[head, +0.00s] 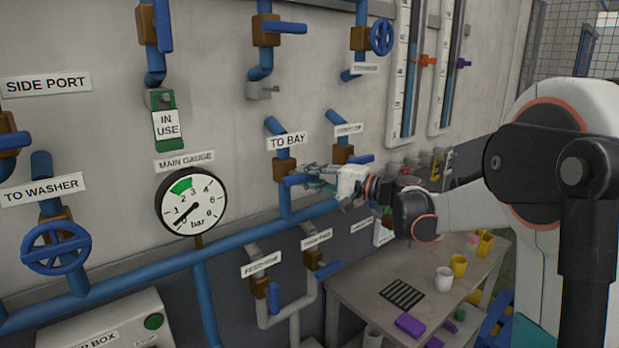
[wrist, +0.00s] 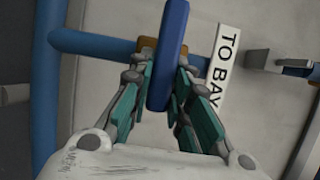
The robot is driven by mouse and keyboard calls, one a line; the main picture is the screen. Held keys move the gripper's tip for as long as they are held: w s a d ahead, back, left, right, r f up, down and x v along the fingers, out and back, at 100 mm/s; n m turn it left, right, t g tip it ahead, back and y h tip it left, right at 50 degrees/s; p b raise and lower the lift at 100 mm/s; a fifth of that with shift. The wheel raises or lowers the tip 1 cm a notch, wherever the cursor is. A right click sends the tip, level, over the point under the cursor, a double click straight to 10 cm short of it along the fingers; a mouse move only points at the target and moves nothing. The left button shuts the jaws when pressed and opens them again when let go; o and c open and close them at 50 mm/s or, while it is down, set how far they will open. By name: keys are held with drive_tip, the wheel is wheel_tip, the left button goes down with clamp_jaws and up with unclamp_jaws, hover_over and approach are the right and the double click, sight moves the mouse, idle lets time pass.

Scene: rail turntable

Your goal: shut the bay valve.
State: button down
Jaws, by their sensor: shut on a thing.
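The bay valve is below the "TO BAY" label (head: 287,140) on the wall, with a brown body (head: 284,167) on a vertical blue pipe. Its blue lever (head: 296,180) points right, across the pipe. My gripper (head: 316,182) is at the lever, reaching in from the right. In the wrist view the lever (wrist: 172,40) stands between the two teal fingers of my gripper (wrist: 163,83), which are shut on it. The label (wrist: 224,68) is beside it there. The fingers partly hide the valve body (wrist: 148,46).
Another valve (head: 341,154) is close to the right, behind my gripper. A main gauge (head: 191,202) is on the left, its needle near the low end. A long blue pipe (head: 235,240) runs below. A table (head: 385,310) with cups is at lower right.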

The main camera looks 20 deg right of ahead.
drive_tip(key=shift+f, duration=0.1)
drive_tip(key=c, duration=1.5)
unclamp_jaws()
drive_tip(key=shift+d, duration=0.1)
drive_tip(key=v, duration=1.2)
